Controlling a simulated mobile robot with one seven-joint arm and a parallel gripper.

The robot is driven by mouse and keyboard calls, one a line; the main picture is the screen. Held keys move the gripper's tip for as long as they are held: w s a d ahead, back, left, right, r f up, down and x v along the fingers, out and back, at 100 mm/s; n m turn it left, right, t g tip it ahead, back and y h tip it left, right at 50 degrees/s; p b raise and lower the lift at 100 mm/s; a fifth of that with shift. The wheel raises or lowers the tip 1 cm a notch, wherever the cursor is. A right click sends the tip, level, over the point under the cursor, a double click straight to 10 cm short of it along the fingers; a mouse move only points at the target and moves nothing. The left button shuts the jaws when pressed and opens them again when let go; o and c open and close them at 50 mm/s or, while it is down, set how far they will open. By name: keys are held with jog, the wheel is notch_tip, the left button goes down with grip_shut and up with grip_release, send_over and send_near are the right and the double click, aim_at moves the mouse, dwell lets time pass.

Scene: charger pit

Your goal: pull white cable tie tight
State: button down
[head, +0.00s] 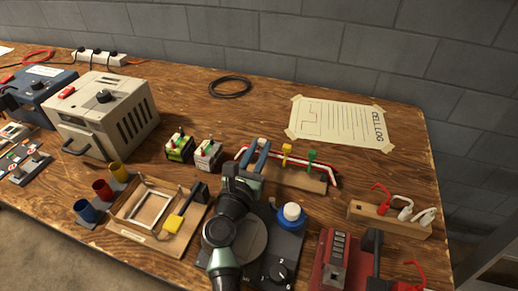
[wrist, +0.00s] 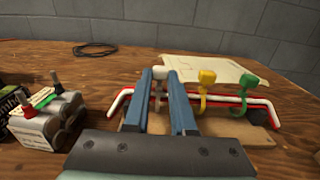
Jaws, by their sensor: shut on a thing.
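The white cable tie (wrist: 160,74) stands at the left part of a cable bundle, and its pale top shows between my finger tips. My gripper (wrist: 168,76) is shut on it, with blue fingers on either side; the gripper also shows in the head view (head: 257,158). The bundle of red, white and dark cables (wrist: 263,104) runs across a wooden board (wrist: 255,136). In the head view, a little white (head: 262,142) shows above the fingers.
A yellow tie (wrist: 207,76) and a green tie (wrist: 247,82) stand on the bundle to the right. Two small battery-like blocks (head: 208,154) stand left of the board. A paper sheet (head: 340,124) and a black cable coil (head: 230,87) lie behind.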

notch_tip(320, 180, up, 5)
jog(key=p, duration=0.4)
jog(key=shift+f, duration=0.2)
jog(key=c, duration=0.7)
grip_release()
jog(key=p+v, duration=0.1)
jog(key=v, duration=1.2)
jog(key=shift+p, duration=0.3)
